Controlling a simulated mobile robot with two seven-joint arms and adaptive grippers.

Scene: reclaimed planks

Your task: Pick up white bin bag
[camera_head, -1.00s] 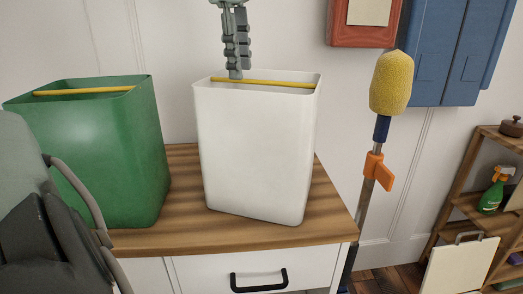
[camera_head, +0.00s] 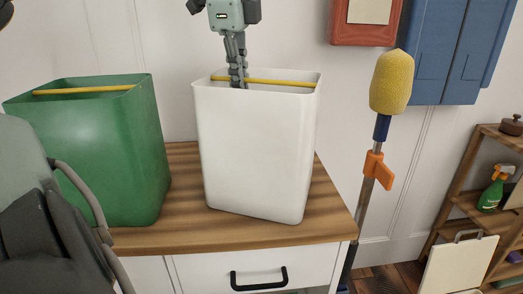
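The white bin bag (camera_head: 257,150) shows as a tall white open-topped bin shape, standing upright on the wooden top of a cabinet. A yellow strip (camera_head: 285,83) crosses its opening. The fingertips reach slightly below the rim. The fingers look close together and overlap in this view, so I cannot tell whether they grip the strip. The bag's inside is mostly hidden.
A green bin (camera_head: 110,150) with its own yellow strip stands to the left. A yellow sponge head (camera_head: 391,82) on a pole stands at the right. The cabinet (camera_head: 200,274) has a drawer with a black handle. A shelf (camera_head: 470,205) is farther right.

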